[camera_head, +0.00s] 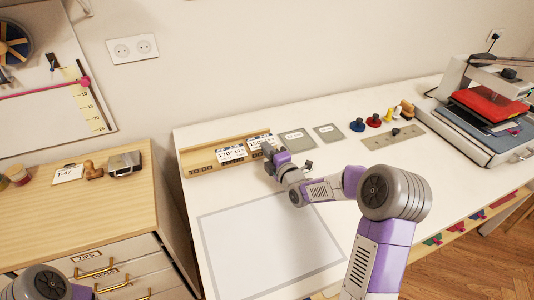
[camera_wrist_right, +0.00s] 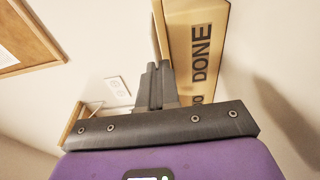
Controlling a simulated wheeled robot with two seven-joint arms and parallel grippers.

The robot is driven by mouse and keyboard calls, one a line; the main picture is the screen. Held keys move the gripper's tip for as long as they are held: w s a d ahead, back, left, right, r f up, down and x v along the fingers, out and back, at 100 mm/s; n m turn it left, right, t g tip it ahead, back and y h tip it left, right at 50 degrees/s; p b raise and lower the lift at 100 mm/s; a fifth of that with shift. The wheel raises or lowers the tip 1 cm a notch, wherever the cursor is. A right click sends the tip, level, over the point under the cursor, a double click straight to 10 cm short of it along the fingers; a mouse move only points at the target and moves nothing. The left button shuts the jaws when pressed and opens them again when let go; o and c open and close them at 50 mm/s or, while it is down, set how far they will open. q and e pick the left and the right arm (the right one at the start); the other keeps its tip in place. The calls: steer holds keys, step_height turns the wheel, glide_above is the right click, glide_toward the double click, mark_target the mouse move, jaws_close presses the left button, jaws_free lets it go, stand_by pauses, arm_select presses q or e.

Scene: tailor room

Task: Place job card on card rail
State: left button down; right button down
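The wooden card rail (camera_head: 200,168) stands along the back left of the white table, its "TO DO" label at the left end. One white job card (camera_head: 231,153) stands in it. A second job card (camera_head: 260,141) sits to the right, slightly higher, at the fingertips of my right gripper (camera_head: 273,154). In the right wrist view the gripper's fingers (camera_wrist_right: 154,86) are nearly together, with a thin edge-on strip beyond them, beside the rail's "DONE" part (camera_wrist_right: 200,50). Whether the card touches the rail is unclear. My left gripper is out of view; only a piece of its arm shows.
Two grey square plates (camera_head: 297,138) lie right of the rail. Beyond them are thread spools (camera_head: 374,121), a metal strip (camera_head: 394,137) and a red heat press (camera_head: 490,105). A grey-bordered white sheet (camera_head: 265,245) lies in front. A wooden cabinet (camera_head: 85,215) stands left.

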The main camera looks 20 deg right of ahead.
steer(key=shift+f, duration=0.55)
steer(key=shift+r, duration=0.1)
steer(key=c, duration=1.8)
jaws_free()
steer(key=shift+f+b, duration=0.25)
steer(key=shift+b, duration=0.05)
steer(key=o, duration=0.4)
steer(key=shift+r, duration=0.1)
steer(key=shift+r+p, duration=0.25)
steer(key=shift+p, duration=0.2)
steer(key=s, duration=0.8)
steer(key=s+d, duration=0.1)
steer(key=s, duration=0.3)
steer(key=shift+f, duration=0.15)
